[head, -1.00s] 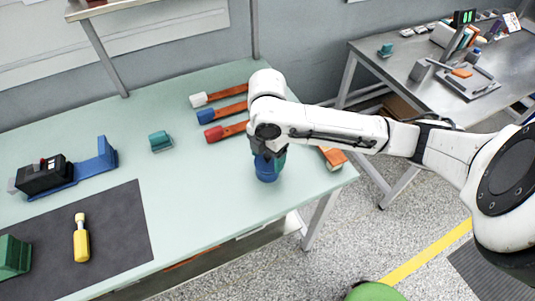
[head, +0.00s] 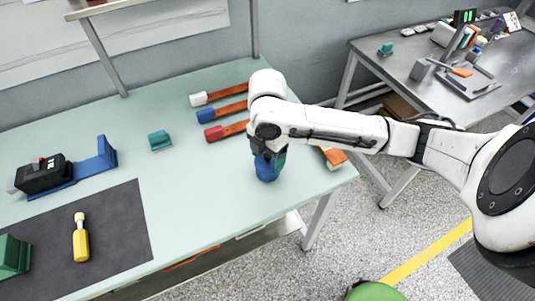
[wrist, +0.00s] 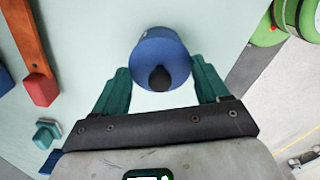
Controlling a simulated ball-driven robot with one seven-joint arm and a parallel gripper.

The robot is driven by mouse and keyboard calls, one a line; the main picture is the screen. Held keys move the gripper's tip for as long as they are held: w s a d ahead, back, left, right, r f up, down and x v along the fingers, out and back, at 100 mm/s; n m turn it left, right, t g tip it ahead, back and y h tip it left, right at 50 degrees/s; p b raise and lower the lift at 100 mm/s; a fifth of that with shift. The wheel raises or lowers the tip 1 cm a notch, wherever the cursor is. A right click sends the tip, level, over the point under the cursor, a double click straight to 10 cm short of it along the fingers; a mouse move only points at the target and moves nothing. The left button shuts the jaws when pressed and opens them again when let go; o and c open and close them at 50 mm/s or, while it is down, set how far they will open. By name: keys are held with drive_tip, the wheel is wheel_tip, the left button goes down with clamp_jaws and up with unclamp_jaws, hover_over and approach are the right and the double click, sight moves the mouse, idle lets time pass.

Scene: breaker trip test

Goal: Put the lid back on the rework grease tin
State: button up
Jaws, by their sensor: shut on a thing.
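A blue round lid (wrist: 160,52) with a dark knob sits between the teal fingers of my gripper (wrist: 160,72) in the wrist view. My gripper is shut on it, with a finger on each side. In the head view, my gripper (head: 268,155) is over the right part of the pale green bench, with a blue round body (head: 267,172) under it. I cannot tell there where lid and tin part, or whether the lid is seated on the tin. My gripper and wrist hide part of it.
Wood-coloured bars with white, blue (head: 207,116) and red (head: 214,133) ends lie behind my gripper. A teal block (head: 160,140), a black-and-blue device (head: 62,175) and a yellow-handled tool (head: 80,240) are to the left. A wooden piece (head: 334,158) lies at the right edge.

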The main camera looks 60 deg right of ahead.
idle(0.4)
drive_tip(key=o, duration=1)
drive_tip(key=shift+r, duration=0.1)
drive_tip(key=shift+r+p, duration=2.85)
drive_tip(key=shift+r, duration=0.55)
drive_tip(key=shift+c, duration=0.4)
clamp_jaws()
